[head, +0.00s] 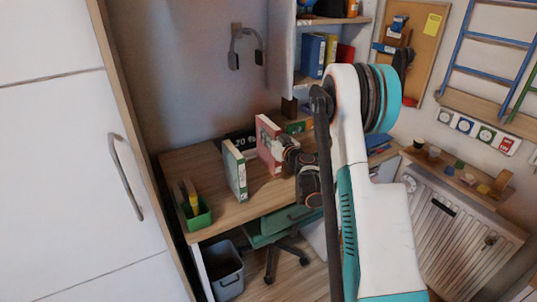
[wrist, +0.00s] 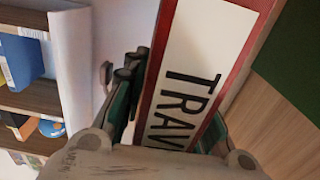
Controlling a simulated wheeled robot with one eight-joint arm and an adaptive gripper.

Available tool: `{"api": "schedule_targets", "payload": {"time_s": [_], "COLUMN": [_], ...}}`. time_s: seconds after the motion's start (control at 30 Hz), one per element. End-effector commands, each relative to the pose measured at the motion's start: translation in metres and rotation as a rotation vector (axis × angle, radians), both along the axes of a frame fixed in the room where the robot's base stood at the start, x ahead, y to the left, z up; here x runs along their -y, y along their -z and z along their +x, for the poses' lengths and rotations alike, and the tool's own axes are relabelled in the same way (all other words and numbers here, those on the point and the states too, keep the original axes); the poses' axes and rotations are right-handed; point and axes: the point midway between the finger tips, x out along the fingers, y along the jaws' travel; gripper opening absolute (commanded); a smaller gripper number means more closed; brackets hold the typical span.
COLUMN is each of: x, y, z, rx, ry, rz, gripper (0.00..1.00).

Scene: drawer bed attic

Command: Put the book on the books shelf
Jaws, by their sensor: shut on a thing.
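A red book (head: 268,143) with a white cover panel is upright over the desk. In the wrist view the red book (wrist: 205,65) fills the middle, with the letters "TRAV" on it. My gripper (head: 284,149) is shut on the red book's right side; its fingers lie on either side of the book in the wrist view. I cannot tell whether the book's bottom touches the desk. A green book (head: 235,170) stands upright to its left, apart from it. The books shelf (head: 327,20) hangs on the wall above, with blue, yellow and red books on its lower board.
The wooden desk (head: 215,210) holds a green pencil box (head: 196,213) at its left end and a dark clock (head: 240,138) at the back. A green chair (head: 285,226) and a grey bin (head: 224,270) are below. Headphones (head: 246,47) hang on the wall.

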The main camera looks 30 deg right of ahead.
Motion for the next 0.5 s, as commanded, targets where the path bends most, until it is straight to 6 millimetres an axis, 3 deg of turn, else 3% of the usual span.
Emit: {"api": "schedule_targets", "payload": {"time_s": [0.1, 0.33, 0.5], "x": [0.0, 0.0, 0.0], "y": [0.019, 0.03, 0.053], "z": [0.0, 0.0, 0.0], "rx": [0.0, 0.0, 0.0], "ry": [0.0, 0.0, 0.0], "rz": [0.001, 0.001, 0.0], "gripper": [0.0, 0.0, 0.0]}}
